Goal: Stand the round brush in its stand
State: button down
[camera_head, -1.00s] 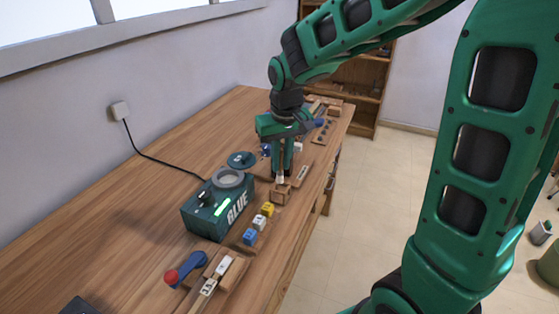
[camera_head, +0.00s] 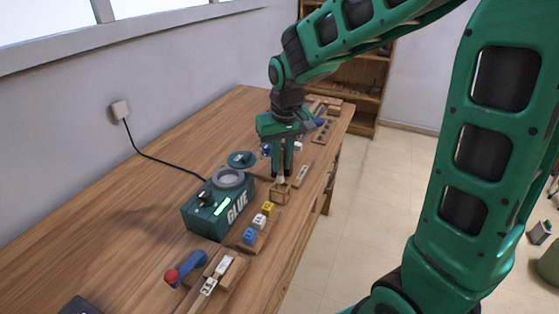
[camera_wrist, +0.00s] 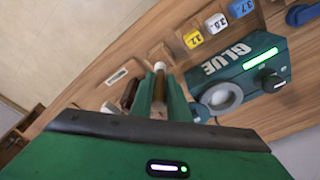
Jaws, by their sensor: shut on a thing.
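My gripper (camera_head: 282,172) points down over the workbench, beside the glue machine. It is shut on the round brush (camera_head: 281,181), of which a pale end shows just below the fingertips. In the wrist view the brush (camera_wrist: 159,82) is a thin brown shaft with a pale tip between the two green fingers. The small wooden block that looks like the stand (camera_head: 280,195) is directly below the fingertips; in the wrist view it lies beyond the brush tip (camera_wrist: 157,55). The brush end is at or just above the block's top; I cannot tell whether it is inside.
The green glue machine (camera_head: 218,212) with its round pot stands to the left. Yellow, white and blue numbered blocks (camera_head: 259,222) sit in front of it. A blue handle with a red knob (camera_head: 186,268) lies nearer. The bench's right edge is close by.

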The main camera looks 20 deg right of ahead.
aim_at(282, 174)
jog(key=shift+f, duration=2.95)
dwell(2.6)
dwell(0.4)
jog(key=c, duration=1.2)
grip_release()
jog(key=shift+r, duration=3.5)
